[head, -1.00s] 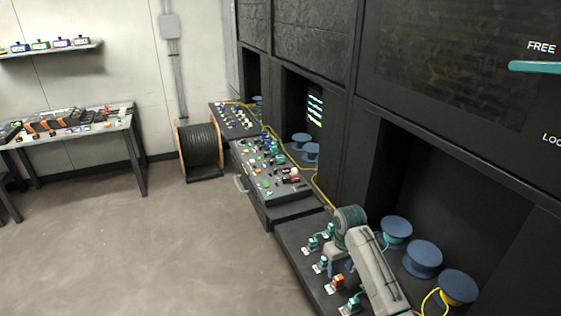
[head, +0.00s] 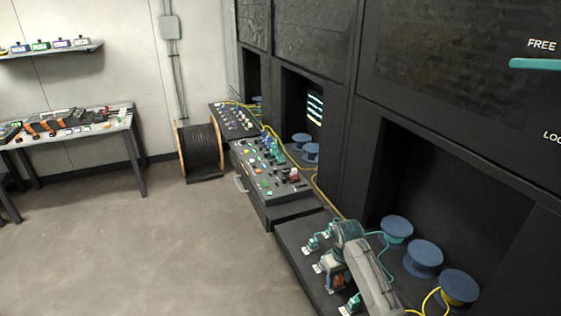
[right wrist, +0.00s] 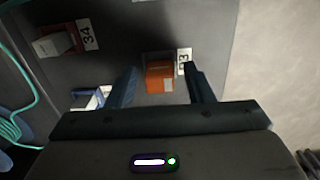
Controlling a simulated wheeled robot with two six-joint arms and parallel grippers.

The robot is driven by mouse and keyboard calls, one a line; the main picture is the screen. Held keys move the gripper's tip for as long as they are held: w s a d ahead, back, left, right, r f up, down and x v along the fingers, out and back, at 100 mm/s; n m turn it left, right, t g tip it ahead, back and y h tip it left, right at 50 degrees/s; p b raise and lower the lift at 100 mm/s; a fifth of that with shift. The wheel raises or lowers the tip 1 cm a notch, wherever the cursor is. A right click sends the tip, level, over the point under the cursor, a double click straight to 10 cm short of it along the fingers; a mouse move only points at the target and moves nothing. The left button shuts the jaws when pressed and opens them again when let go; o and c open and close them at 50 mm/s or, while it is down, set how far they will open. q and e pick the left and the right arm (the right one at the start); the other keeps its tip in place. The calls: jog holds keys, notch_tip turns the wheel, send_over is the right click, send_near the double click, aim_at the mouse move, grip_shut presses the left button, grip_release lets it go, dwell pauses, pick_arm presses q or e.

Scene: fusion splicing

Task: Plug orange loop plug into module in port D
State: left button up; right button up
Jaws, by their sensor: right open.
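An orange plug (right wrist: 160,76) stands beside a white number label (right wrist: 184,60) on a dark surface in the right wrist view. My right gripper (right wrist: 164,72) is open, with one finger on each side of the orange plug; I cannot tell whether they touch it. In the head view the right gripper (head: 337,272) is low over the near bench (head: 291,240), and the orange plug (head: 336,284) is partly hidden by it. I cannot make out port D or its module among the units on the middle console (head: 262,200). My left gripper is not in view.
Teal plugs (head: 313,243) stand close around the right gripper. Blue spools (head: 423,259) with teal and yellow cables sit at the right. The floor is clear.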

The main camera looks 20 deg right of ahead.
aim_at(339, 277)
jog(key=shift+p, duration=0.35)
dwell(0.7)
grip_shut()
jog(key=shift+r, duration=3)
